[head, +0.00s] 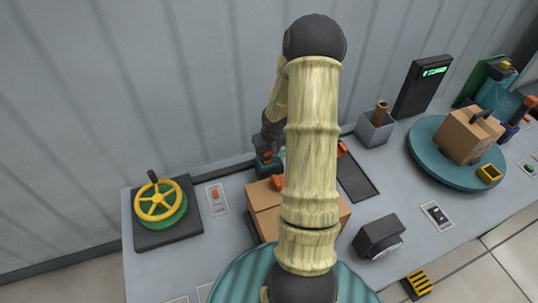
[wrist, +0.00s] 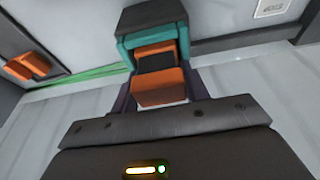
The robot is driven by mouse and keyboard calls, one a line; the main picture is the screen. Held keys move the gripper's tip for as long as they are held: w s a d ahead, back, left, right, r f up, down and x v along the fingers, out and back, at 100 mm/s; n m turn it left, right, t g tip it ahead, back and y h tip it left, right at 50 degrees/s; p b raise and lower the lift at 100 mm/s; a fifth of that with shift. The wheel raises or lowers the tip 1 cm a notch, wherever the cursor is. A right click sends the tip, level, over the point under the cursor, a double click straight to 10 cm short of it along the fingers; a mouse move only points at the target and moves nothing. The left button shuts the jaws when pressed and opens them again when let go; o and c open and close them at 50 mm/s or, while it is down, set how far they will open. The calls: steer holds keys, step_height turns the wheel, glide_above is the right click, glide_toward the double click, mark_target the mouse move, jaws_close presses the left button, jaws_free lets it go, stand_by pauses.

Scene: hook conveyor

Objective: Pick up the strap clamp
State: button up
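My gripper (head: 268,162) is behind the cardboard box, left of my pale arm link, and shows small teal and orange parts. In the wrist view, my gripper (wrist: 160,70) shows teal side pieces and two orange blocks with a black part between them. Whether that black part is a held thing or part of the gripper is unclear. An orange piece (head: 342,149), possibly the strap clamp, lies at the far end of a dark mat, partly hidden by my arm. A similar orange piece (wrist: 28,67) lies on a dark surface at left in the wrist view, apart from my gripper.
A cardboard box (head: 264,207) with an orange part on it stands close to my gripper. A yellow wheel (head: 159,201) stands at left. A grey bin (head: 375,128) and a turntable (head: 430,158) bearing another box are to the right. A dark block (head: 378,236) stands near the front.

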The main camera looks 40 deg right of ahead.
steer(key=shift+c, duration=0.8)
steer(key=shift+r, duration=0.1)
steer(key=shift+r, duration=0.3)
step_height(320, 180, up, 9)
steer(key=shift+r, duration=0.1)
